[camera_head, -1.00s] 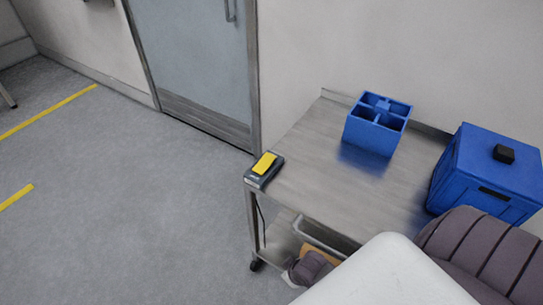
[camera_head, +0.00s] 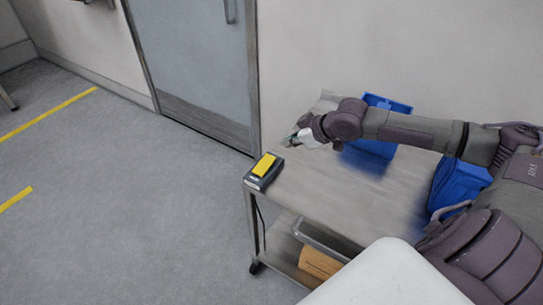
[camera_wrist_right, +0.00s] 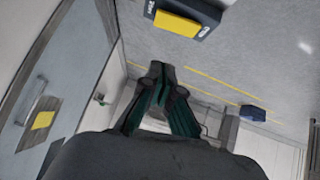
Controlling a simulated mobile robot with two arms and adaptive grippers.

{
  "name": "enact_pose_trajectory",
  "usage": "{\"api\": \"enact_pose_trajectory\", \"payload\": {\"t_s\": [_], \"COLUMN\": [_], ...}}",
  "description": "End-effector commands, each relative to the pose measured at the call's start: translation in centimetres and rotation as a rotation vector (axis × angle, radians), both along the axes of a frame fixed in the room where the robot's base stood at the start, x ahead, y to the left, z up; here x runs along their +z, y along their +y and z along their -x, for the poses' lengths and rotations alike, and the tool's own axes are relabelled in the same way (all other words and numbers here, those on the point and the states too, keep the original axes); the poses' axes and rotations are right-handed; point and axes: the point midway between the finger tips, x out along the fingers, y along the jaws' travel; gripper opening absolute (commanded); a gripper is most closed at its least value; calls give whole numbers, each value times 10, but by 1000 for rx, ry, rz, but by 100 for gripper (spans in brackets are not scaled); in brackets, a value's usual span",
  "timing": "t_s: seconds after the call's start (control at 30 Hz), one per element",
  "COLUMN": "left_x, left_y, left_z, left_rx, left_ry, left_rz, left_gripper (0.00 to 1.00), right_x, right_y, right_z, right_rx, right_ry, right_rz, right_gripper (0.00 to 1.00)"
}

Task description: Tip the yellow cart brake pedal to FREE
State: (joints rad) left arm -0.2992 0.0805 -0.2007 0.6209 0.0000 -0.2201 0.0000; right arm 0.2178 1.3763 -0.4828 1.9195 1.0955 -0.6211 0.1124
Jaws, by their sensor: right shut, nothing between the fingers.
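The yellow pedal (camera_head: 264,164) sits on a dark box at the left corner of the steel cart (camera_head: 310,193). It also shows at the top of the right wrist view (camera_wrist_right: 177,24), with small pale lettering at both ends that I cannot read surely. Which way the pedal is tipped is too small to tell. My right gripper (camera_head: 288,141) is above the cart, just behind and right of the pedal, apart from it. Its fingers (camera_wrist_right: 158,72) are shut and empty in the right wrist view. My left gripper is out of view.
A blue divided bin (camera_head: 388,102) stands at the back of the cart, partly behind my right arm. A blue lidded box (camera_head: 457,184) at the right is mostly hidden by my arm. A cardboard-coloured box (camera_head: 320,262) lies on the lower shelf. The floor left of the cart is clear.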

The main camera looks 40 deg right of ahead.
Motion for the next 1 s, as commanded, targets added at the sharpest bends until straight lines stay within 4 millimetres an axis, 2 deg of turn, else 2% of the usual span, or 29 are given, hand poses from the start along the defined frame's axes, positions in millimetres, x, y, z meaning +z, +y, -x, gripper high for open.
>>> {"api": "enact_pose_trajectory", "payload": {"t_s": [0.3,0.47,0.57,0.93,1.0], "left_x": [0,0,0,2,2], "left_y": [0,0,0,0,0], "left_z": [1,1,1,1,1], "left_rx": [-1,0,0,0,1], "left_ry": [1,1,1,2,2], "left_rz": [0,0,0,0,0], "left_gripper": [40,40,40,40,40], "right_x": [2,-4,-12,-66,-78], "right_y": [-1,0,3,18,18], "right_z": [0,-5,-15,-68,-70], "right_rx": [-3,-4,-4,-4,-3], "right_ry": [-1,-1,-4,-2,3], "right_rz": [-1,-5,-7,-5,0], "right_gripper": [0,0,0,0,0]}}
